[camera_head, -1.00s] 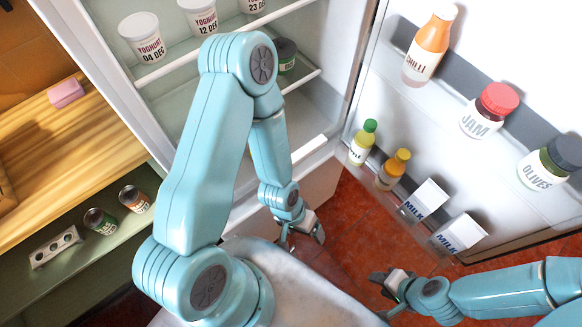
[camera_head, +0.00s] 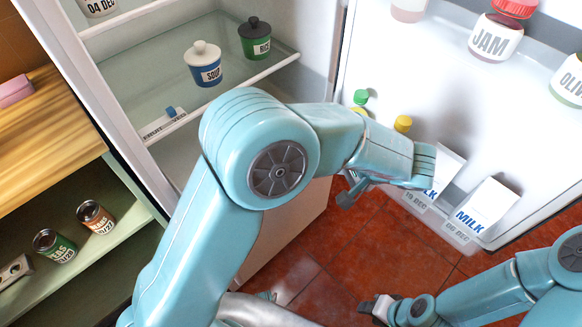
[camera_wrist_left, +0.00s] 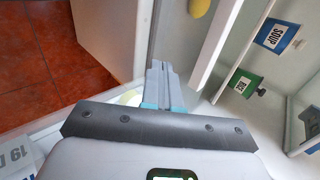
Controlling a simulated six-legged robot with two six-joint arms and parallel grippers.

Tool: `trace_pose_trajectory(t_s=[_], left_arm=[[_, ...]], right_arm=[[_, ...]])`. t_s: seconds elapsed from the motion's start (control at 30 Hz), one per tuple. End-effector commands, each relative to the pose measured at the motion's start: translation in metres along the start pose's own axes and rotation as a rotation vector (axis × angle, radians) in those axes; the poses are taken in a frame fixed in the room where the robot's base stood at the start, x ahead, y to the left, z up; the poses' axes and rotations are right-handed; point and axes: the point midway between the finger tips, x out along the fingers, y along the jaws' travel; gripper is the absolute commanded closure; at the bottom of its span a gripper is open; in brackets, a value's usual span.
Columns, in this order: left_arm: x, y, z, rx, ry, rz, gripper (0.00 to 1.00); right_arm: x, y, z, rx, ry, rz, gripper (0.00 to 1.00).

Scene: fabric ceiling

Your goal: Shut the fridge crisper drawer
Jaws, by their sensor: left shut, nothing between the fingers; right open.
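The crisper drawer is mostly hidden behind my left arm in the head view. A pale front panel (camera_head: 285,232) shows below that arm, with the red floor beside it. It also seems to show in the left wrist view (camera_wrist_left: 108,38), where a rounded yellow item (camera_wrist_left: 199,7) lies behind its edge. I cannot tell how far the drawer stands out. My left gripper (camera_head: 347,198) is shut and empty, in front of the open door's milk cartons; its fingers (camera_wrist_left: 163,88) point toward the panel edge, contact unclear. My right gripper (camera_head: 376,308) is open and empty, low over the floor.
The open fridge door (camera_head: 425,75) stands at the right with jam (camera_head: 497,38) and milk cartons (camera_head: 487,207). A blue soup jar (camera_head: 204,66) and a green jar (camera_head: 255,40) sit on the fridge shelf. Cans (camera_head: 96,217) stand at the left.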

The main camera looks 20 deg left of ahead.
Motion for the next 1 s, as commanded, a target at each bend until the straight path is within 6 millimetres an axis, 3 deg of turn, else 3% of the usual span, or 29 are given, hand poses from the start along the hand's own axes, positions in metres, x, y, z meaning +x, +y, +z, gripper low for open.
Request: trace_pose_trajectory(t_s=[0.17, 0.6, 0.8, 1.0], left_arm=[[0.01, -0.007, -0.006, -0.014, 0.005, -0.031, 1.0], [0.102, -0.009, -0.006, -0.01, 0.002, -0.026, 1.0], [0.118, -0.031, -0.004, -0.013, 0.003, -0.026, 1.0], [0.125, -0.036, -0.003, -0.012, 0.004, -0.026, 1.0]], right_arm=[[0.001, 0.0, -0.001, -0.001, 0.001, 0.0, 0.57], [0.002, 0.001, 0.0, -0.001, 0.001, 0.0, 0.57], [-0.003, -0.001, 0.0, -0.001, 0.001, 0.0, 0.57], [-0.004, -0.002, 0.0, -0.001, 0.001, 0.0, 0.57]])
